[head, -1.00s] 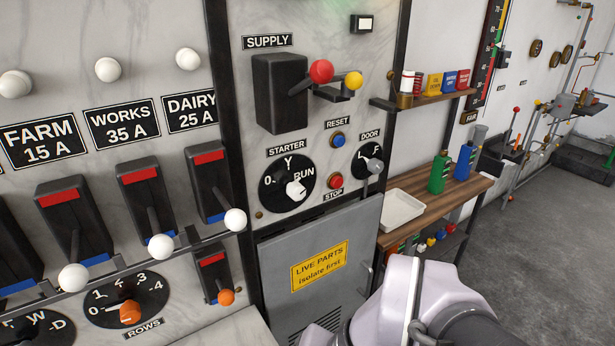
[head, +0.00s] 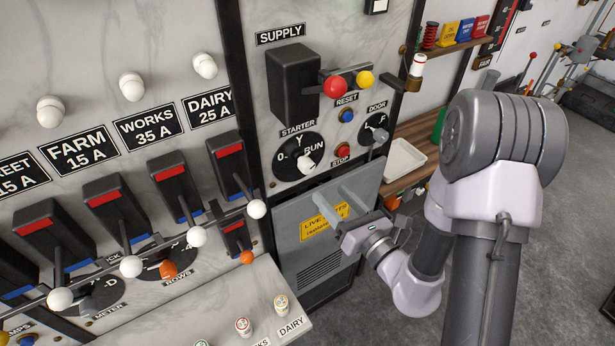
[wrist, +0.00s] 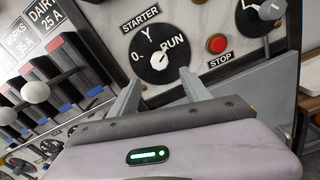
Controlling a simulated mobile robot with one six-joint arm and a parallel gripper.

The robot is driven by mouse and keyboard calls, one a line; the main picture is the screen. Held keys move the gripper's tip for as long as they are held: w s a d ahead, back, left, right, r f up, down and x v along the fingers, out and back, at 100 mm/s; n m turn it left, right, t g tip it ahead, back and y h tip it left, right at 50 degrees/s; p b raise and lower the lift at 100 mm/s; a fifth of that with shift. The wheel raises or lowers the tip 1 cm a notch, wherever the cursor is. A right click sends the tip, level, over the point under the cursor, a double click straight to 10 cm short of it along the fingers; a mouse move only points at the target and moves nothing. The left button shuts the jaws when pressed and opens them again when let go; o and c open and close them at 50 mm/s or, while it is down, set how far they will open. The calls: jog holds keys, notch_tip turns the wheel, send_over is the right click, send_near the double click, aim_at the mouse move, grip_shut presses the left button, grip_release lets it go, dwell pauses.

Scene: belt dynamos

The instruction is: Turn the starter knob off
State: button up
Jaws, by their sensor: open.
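The starter knob (head: 307,163) is white and sits on a round black dial (head: 284,164) marked 0, Y and RUN. In the wrist view the knob (wrist: 160,62) is just beyond my fingertips, with its pointer turned up and right toward RUN. My gripper (head: 332,196) is open and empty, in front of the cabinet door and below the dial. In the wrist view its two fingers (wrist: 161,75) reach toward the lower part of the dial, one on each side of the knob. I see no contact with the knob.
The red STOP button (head: 342,151), blue RESET button (head: 347,116) and DOOR knob (head: 378,137) are close right of the dial. The supply switch's red ball (head: 334,86) is above. The grey cabinet door (head: 300,260) is below. White-balled levers (head: 257,209) stand to the left.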

aim_at(309, 169)
jog(key=p+x, duration=0.2)
jog(key=x, duration=0.9)
jog(key=shift+r, duration=0.15)
jog(key=shift+w+a+p, duration=0.3)
jog(key=shift+w+a, duration=0.05)
jog(key=shift+w, duration=0.05)
grip_shut()
